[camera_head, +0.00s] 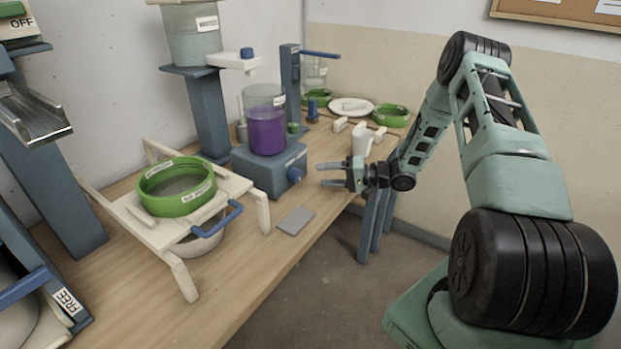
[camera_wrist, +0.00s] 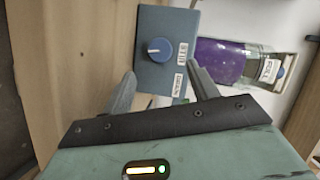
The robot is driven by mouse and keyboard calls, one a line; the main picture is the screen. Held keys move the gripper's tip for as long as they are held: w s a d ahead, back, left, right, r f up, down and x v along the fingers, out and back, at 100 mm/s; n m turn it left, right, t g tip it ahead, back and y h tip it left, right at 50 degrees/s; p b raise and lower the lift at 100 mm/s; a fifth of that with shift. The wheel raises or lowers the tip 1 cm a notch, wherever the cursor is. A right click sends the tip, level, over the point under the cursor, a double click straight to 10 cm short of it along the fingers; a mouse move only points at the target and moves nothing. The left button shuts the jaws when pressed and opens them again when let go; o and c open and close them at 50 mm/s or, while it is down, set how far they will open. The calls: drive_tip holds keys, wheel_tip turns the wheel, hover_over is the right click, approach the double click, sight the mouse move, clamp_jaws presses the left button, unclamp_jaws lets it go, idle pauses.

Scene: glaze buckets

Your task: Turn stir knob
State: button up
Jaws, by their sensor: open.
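The stir knob is a round blue knob (camera_head: 295,175) on the front of a blue-grey stirrer base (camera_head: 258,172). In the wrist view the knob (camera_wrist: 160,50) shows a white pointer mark, with labels beside it on the base. A clear beaker of purple liquid (camera_head: 267,130) stands on the base. My gripper (camera_head: 322,175) is open and empty, to the right of the knob and apart from it. In the wrist view its two fingers (camera_wrist: 160,85) point toward the base, with the knob between and beyond their tips.
A white stand with a green sieve ring (camera_head: 175,188) and blue handle is left of the base. A grey flat pad (camera_head: 295,221) lies near the table's front edge. A white plate (camera_head: 350,107) and green rings stand behind. A blue post (camera_head: 290,85) rises behind the base.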

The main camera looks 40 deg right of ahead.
drive_tip(key=b+v, duration=0.1)
drive_tip(key=v, duration=0.9)
drive_tip(key=shift+a, duration=0.1)
idle(0.6)
drive_tip(key=w+a+r+n+g+h, duration=0.1)
drive_tip(key=w+a+r+n+h, duration=0.2)
drive_tip(key=w+a, duration=0.4)
drive_tip(key=w+a+r+n+g+h, duration=0.15)
drive_tip(key=w+a+r, duration=0.35)
drive_tip(key=a, duration=0.5)
drive_tip(key=s+a+r+n+g+h, duration=0.1)
drive_tip(key=s+a+r+n+h, duration=0.15)
drive_tip(key=a, duration=0.65)
drive_tip(key=s+a+r+n+g+h, duration=0.2)
drive_tip(key=s+a+r+n+g, duration=0.15)
drive_tip(key=s+a, duration=0.95)
drive_tip(key=s+a+n+g, duration=0.1)
drive_tip(key=s+g, duration=0.1)
drive_tip(key=s, duration=0.9)
drive_tip(key=s+a+r+n+g+h, duration=0.1)
drive_tip(key=s+n+g, duration=0.1)
drive_tip(key=s, duration=0.9)
drive_tip(key=shift+s+r+g+p, duration=0.25)
drive_tip(key=shift+s+g+p, duration=0.1)
drive_tip(key=shift+g+p, duration=0.15)
